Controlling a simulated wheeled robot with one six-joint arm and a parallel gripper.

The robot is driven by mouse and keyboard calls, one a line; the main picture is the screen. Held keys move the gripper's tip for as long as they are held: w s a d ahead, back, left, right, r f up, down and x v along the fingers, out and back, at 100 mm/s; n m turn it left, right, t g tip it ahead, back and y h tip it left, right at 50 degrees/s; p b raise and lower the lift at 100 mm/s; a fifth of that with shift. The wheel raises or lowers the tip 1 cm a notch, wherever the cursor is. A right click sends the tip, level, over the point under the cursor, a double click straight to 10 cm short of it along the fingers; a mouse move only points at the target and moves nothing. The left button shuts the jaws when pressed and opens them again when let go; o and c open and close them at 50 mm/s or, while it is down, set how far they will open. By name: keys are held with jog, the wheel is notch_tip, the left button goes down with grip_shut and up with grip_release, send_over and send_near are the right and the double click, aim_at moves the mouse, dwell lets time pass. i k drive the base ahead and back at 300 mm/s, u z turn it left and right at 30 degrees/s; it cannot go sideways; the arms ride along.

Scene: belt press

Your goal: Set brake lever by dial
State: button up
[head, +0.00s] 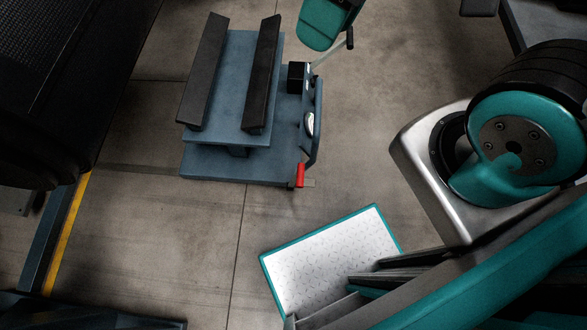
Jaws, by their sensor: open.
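A low blue cart (215,165) stands on the floor, upper middle of the head view, with two black rails on top. On its right side a pale rod (330,56) with a black grip (350,38) rises from near a black block (297,76); it looks like the brake lever. A round white-faced dial (309,123) sits on the same side, too small and oblique to read. A red piece (300,174) is at the cart's lower right corner. My gripper (320,299) is at the bottom, its dark fingers apart and empty, well away from the cart.
A teal object (324,22) is beside the rod's upper end. A large dark machine (60,80) fills the left, with a yellow-striped edge (66,235). A grey structure is at the top right (545,22). Concrete floor around the cart is mostly clear.

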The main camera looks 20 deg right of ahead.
aim_at(298, 176)
jog(key=u, duration=0.05)
jog(key=k, duration=1.7)
jog(key=z, duration=0.6)
jog(key=i, duration=0.65)
jog(key=z, duration=0.15)
